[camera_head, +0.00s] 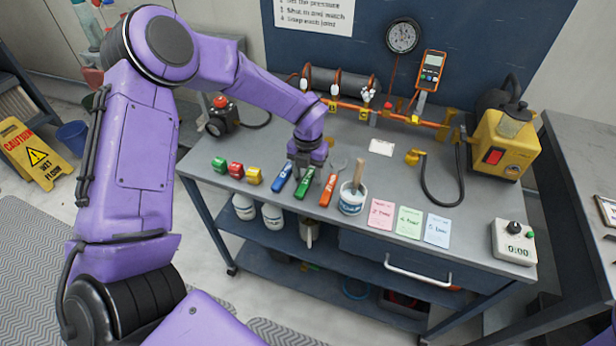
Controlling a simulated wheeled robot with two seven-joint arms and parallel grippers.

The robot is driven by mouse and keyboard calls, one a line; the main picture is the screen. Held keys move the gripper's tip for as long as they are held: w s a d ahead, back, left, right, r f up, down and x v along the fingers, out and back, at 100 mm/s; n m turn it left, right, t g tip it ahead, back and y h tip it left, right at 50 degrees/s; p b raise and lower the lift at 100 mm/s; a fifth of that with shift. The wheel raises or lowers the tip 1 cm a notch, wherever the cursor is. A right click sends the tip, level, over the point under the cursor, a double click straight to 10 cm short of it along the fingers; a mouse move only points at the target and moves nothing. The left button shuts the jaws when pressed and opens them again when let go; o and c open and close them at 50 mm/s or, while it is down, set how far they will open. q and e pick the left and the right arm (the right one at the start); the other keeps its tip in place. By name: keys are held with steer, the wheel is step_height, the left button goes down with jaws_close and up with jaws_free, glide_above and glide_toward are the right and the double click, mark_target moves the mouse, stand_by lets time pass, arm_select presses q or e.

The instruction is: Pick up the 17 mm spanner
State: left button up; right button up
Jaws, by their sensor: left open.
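Three spanners with coloured handles lie side by side on the grey workbench (450,215): a blue one (282,177), a green one (304,182) and an orange one (327,190). Any size marks on them are too small to read, so I cannot tell which is the 17 mm one. My left gripper (303,170) points down over the blue and green spanners, with its fingers open. It hides their far ends. I cannot tell whether the fingers touch a handle. My right gripper is not in view.
Green, red and yellow blocks (236,170) lie to the left. Coloured cards (409,222) lie at the front. Behind are an orange pipe rail (395,117) and a yellow pump (503,142).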

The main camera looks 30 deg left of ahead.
arm_select(q)
steer(key=shift+w, duration=0.1)
jaws_close()
steer(key=shift+r, duration=0.1)
